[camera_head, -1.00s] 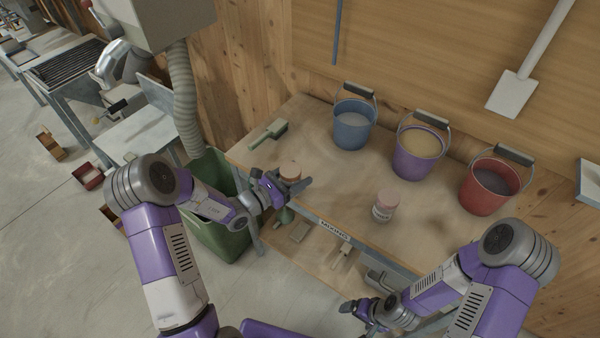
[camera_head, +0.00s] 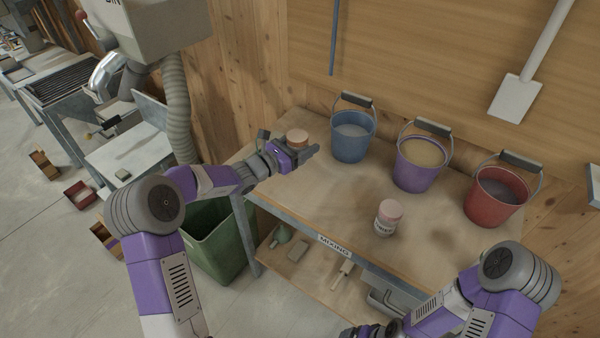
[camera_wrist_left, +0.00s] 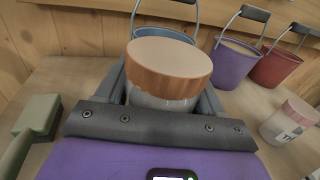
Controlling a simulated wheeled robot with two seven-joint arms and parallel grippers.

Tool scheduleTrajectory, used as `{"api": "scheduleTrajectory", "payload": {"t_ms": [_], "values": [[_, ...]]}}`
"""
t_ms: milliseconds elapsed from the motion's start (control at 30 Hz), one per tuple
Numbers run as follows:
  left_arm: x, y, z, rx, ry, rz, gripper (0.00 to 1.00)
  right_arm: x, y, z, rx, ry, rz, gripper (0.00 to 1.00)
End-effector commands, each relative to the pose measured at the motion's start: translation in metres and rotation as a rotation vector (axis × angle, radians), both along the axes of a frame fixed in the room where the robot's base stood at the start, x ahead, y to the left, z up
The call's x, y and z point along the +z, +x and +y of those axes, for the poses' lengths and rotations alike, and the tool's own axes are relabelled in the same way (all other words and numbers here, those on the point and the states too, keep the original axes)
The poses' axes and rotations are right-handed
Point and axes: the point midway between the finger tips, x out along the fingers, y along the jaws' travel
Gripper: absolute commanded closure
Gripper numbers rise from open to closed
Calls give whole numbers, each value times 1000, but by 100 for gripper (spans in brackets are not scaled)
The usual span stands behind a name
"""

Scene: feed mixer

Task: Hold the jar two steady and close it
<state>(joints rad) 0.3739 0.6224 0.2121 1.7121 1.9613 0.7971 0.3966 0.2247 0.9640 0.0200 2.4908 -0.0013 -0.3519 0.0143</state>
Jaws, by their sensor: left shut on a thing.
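My left gripper (camera_head: 302,156) is shut around a pale jar (camera_wrist_left: 160,100) with a brown lid (camera_wrist_left: 169,68). The lid sits on top of this jar; it also shows in the head view (camera_head: 297,136). The gripper is over the left part of the table, left of the blue bucket. A second jar (camera_head: 386,220) with a pink lid (camera_head: 390,208) stands upright near the table's front edge. It has dark lettering that I cannot read fully; it also shows in the left wrist view (camera_wrist_left: 288,125). My right gripper (camera_head: 368,331) is cut off by the bottom edge, apart from both jars.
Blue (camera_head: 353,142), purple (camera_head: 418,168) and red (camera_head: 495,202) buckets stand along the back of the mixing table (camera_head: 330,205). A green brush (camera_wrist_left: 38,115) lies left of the held jar. A green bin (camera_head: 215,240) stands at the table's left.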

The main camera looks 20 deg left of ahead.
Motion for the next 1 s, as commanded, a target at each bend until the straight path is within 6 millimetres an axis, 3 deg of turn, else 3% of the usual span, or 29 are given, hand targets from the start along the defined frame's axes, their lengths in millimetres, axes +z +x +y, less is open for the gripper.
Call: {"api": "scheduleTrajectory", "payload": {"t_ms": [33, 200, 567, 833, 1000], "values": [[-15, 0, 0, 0, -3, 5, 100, -6, 0, 0, 0, 0, 0, 8], [-43, 0, 0, 0, -1, 2, 100, -15, 0, 0, 0, 0, 0, 8], [-47, 0, 0, 0, -1, 1, 100, -14, 0, 0, 0, 0, 0, 8], [-82, 0, 0, 0, -2, 2, 100, -26, 0, 0, 0, 0, 0, 8], [-82, 0, 0, 1, 0, -1, 100, -26, 0, 0, 0, 0, 0, 8]]}}
